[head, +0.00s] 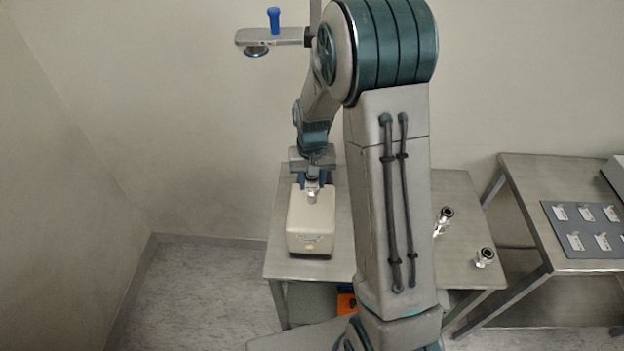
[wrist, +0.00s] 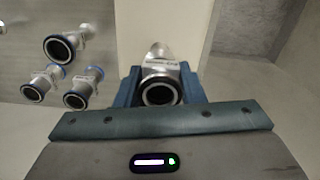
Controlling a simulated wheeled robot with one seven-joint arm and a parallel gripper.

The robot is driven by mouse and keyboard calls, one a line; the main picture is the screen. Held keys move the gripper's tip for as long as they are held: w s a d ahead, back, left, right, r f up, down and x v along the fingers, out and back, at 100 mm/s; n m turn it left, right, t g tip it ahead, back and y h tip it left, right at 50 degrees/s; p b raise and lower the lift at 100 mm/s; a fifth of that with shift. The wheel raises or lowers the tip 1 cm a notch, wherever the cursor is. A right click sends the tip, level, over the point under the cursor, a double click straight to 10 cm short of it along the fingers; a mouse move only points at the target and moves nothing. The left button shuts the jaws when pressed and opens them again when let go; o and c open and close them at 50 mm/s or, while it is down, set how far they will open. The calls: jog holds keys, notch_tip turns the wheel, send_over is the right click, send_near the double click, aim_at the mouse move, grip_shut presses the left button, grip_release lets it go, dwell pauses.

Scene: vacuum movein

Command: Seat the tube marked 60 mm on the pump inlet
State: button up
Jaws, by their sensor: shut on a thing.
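My gripper (head: 312,187) points down at the top of the beige pump (head: 311,225), which stands on the left part of the metal table. In the wrist view my gripper (wrist: 160,90) has its blue jaws shut on a shiny metal tube (wrist: 163,72) with a dark round open end facing the camera. Small print shows on the tube, too blurred to read surely. The tube in the head view (head: 312,196) is at the pump's top. A metal piece lies beyond it in the wrist view, and I cannot tell whether the two touch. The pump inlet is not clearly visible.
A second table (head: 520,170) carries a grey board with labelled cards.

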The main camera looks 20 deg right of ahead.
jog(key=o, duration=1.1)
notch_tip(320, 180, up, 14)
jog(key=shift+f+b, duration=0.1)
jog(key=shift+b, duration=0.5)
jog(key=s+r+t, duration=0.1)
jog(key=s, duration=0.6)
jog(key=s+r+n+t, duration=0.1)
jog(key=s, duration=0.6)
jog(key=s+r+t, duration=0.1)
jog(key=s, duration=0.6)
jog(key=shift+s+n, duration=0.1)
jog(key=shift+n, duration=0.2)
